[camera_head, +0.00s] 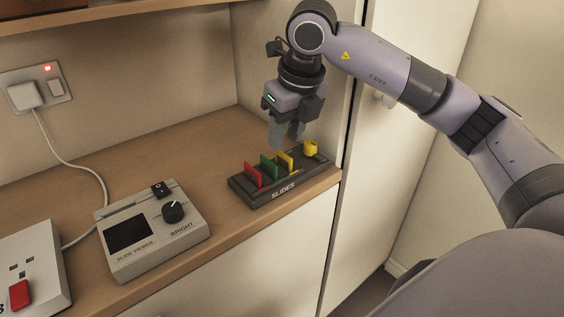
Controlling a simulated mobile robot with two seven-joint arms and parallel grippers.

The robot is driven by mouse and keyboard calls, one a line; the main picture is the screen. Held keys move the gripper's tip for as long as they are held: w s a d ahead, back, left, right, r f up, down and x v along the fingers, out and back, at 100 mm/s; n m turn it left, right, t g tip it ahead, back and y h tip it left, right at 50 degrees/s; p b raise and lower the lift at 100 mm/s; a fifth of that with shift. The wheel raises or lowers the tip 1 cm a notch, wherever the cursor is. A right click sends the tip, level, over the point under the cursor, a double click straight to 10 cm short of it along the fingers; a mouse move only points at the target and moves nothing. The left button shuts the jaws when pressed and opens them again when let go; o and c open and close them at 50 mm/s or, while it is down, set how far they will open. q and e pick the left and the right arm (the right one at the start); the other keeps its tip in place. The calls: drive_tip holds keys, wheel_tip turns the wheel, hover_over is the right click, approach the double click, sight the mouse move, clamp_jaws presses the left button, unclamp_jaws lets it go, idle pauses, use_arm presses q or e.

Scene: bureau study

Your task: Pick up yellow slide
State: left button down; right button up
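The yellow slide (286,162) stands upright in the dark slide rack (262,199) marked "SLIDES", to the right of the green slide (268,166) and the red slide (253,174). My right gripper (286,144) points down just above the rack, over the yellow slide. Its two grey fingers look apart, with a narrow gap between them and nothing held. Whether the fingertips touch the yellow slide I cannot tell. My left gripper is not in view.
A yellow rounded piece (310,149) sits at the rack's right end. A grey slide viewer (150,232) stands left of the rack, and a pale box with a red switch (20,293) at far left. A cabinet side (343,90) rises close behind the rack.

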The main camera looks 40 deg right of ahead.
sight(283, 153)
drive_tip(key=shift+s+x, duration=0.1)
drive_tip(key=shift+x, duration=0.9)
drive_tip(key=shift+s+x, duration=0.15)
drive_tip(key=shift+x, duration=0.8)
drive_tip(key=shift+d+f, duration=0.1)
drive_tip(key=shift+d, duration=0.05)
clamp_jaws()
